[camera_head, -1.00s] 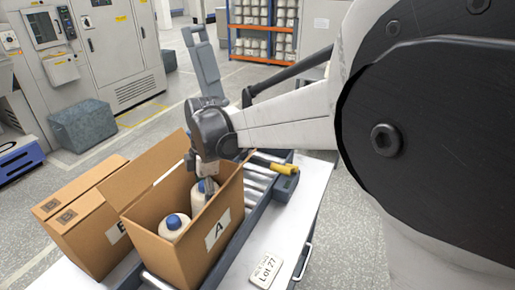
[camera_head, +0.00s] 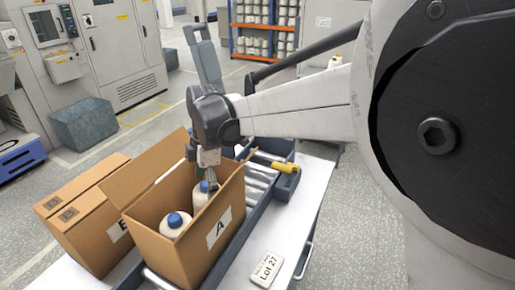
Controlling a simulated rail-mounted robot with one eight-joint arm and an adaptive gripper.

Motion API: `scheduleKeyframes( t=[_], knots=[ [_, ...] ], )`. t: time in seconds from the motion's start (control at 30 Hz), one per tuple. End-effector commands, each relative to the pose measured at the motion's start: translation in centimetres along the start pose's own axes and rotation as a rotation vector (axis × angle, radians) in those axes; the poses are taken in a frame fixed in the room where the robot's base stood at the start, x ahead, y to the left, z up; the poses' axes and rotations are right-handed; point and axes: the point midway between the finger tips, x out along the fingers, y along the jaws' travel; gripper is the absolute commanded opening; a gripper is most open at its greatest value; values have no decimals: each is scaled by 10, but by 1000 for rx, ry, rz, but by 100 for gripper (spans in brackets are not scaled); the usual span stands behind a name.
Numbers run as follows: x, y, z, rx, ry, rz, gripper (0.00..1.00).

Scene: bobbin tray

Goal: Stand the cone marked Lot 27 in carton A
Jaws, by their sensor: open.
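Carton A (camera_head: 216,233) is an open brown box with a white label reading A. No lot mark is readable on either cone. A white card (camera_head: 267,268) reading Lot 27 lies on the white table in front of the carton.
A second brown carton (camera_head: 85,235), its label partly hidden, stands to the left of carton A. A roller tray (camera_head: 262,175) with a yellow-handled item (camera_head: 285,167) lies behind carton A. The white tabletop (camera_head: 300,205) is clear on the right.

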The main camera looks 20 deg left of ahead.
Motion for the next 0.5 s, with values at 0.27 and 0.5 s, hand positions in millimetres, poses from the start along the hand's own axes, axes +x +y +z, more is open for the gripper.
scheduleKeyframes(
  t=[0.27, 0.5],
  knots=[
    [-57, 0, 0, 0, 0, 0, 87],
    [-88, -2, -2, -2, 0, 0, 87]
  ],
)
